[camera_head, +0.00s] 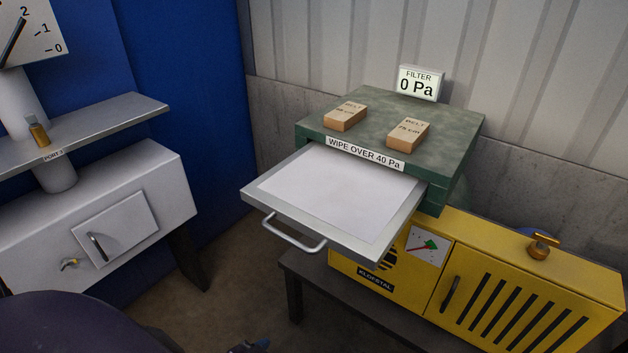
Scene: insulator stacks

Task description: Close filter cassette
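The filter cassette (397,220) is a grey-framed tray with a white filter sheet and a wire handle (294,238) on its front edge. It is pulled far out of the green filter housing (462,128), toward the lower left. A label on the housing above the slot reads "WIPE OVER 40 Pa". The inner end of the cassette is hidden under the housing. Neither of my grippers can be made out. A dark rounded shape fills the lower left corner, and a small dark and blue piece shows at the bottom edge; I cannot tell what it is.
Two belt boxes (345,117) (408,135) lie on the housing. A display (420,83) reads "FILTER 0 Pa". A yellow machine (540,292) with a brass valve (541,246) stands below on a dark bench. A white cabinet (90,215) and grey shelf stand left. Floor shows between.

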